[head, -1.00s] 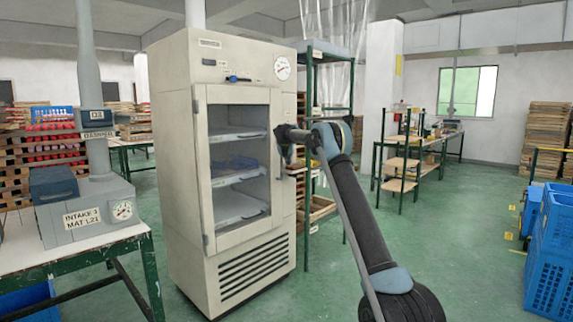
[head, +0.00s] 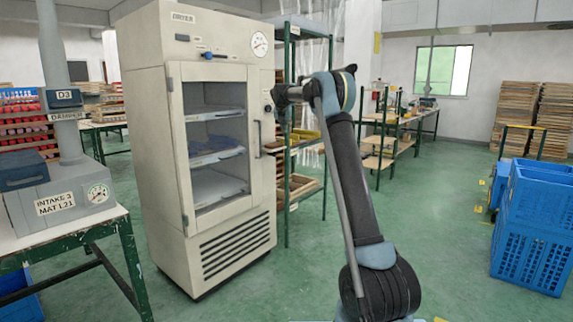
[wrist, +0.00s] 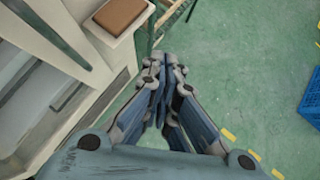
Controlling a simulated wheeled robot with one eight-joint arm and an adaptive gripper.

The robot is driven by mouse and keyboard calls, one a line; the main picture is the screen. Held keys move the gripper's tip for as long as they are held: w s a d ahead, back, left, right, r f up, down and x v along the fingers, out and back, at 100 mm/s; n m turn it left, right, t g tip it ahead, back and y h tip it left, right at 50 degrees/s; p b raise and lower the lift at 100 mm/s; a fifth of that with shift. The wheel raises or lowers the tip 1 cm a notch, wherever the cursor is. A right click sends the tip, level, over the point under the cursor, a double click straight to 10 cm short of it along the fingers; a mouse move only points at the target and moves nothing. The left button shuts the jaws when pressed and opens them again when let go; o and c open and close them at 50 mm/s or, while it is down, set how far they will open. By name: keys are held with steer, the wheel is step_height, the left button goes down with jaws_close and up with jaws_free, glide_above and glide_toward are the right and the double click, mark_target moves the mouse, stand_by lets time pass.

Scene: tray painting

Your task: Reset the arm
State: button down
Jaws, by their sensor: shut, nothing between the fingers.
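My gripper (wrist: 165,66) is shut and empty in the wrist view, its fingertips together over the green floor. In the head view my arm stands up from the lower right and bends left at the top. The gripper end (head: 281,108) is small and dark there, in front of the right side of the drier cabinet; its fingers are hard to make out.
The cream drier cabinet (head: 223,229) stands left of my arm, its glazed door showing shelves with something blue. A green rack (head: 287,200) stands just behind the arm. Blue crates (head: 530,236) stand at right. A grey intake box (head: 62,207) sits on the left table. Green floor (head: 445,215) is open right of my arm.

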steer(key=s+d+r+m+g, duration=0.1)
steer(key=s+d+r+m, duration=0.1)
steer(key=s+d+m, duration=0.6)
steer(key=s+d+r+m+g, duration=0.15)
steer(key=s+d, duration=0.25)
steer(key=s, duration=0.9)
steer(key=s+d+f+m, duration=0.2)
steer(key=s+m, duration=0.1)
steer(key=s, duration=0.4)
steer(key=s+d+f+m+g, duration=0.1)
steer(key=s+d+m, duration=0.15)
steer(key=s, duration=0.45)
steer(key=s+d+f+m, duration=0.2)
steer(key=s+m, duration=0.1)
steer(key=s, duration=0.4)
steer(key=s+d+f+m+g, duration=0.1)
steer(key=s+f+m, duration=0.4)
steer(key=s+f, duration=0.3)
steer(key=s+d+f+m+g, duration=0.1)
steer(key=s+f+m, duration=0.4)
steer(key=s, duration=1.1)
steer(key=s+d+f+m+g+y, duration=0.1)
steer(key=s+f+m, duration=0.4)
steer(key=s+f, duration=0.6)
steer(key=shift+s+d+f+m, duration=0.3)
steer(key=shift+s+d, duration=0.3)
steer(key=shift+s, duration=0.25)
steer(key=shift+w+f, duration=0.2)
steer(key=shift+w, duration=0.25)
